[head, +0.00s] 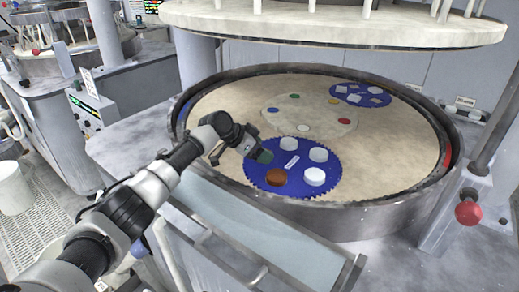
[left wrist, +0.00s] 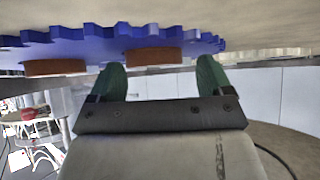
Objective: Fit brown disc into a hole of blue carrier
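The left wrist view appears upside down and shows the carrier's toothed edge (left wrist: 95,42) with two brown discs, one at left (left wrist: 55,67) and one in the middle (left wrist: 153,56). My left gripper (head: 264,156) is over the carrier's left side. Its green fingers (left wrist: 161,78) are apart, with the middle disc beyond or between their tips and a gap at the right finger. Whether that disc is fully seated is unclear. My right gripper is out of view.
A second blue carrier (head: 360,95) with pale square pieces lies at the platen's back right. A metal rim (head: 335,225) surrounds the platen. The upper plate (head: 330,28) hangs above. A red knob (head: 468,212) is at right. Bare platen (head: 385,165) lies right of the near carrier.

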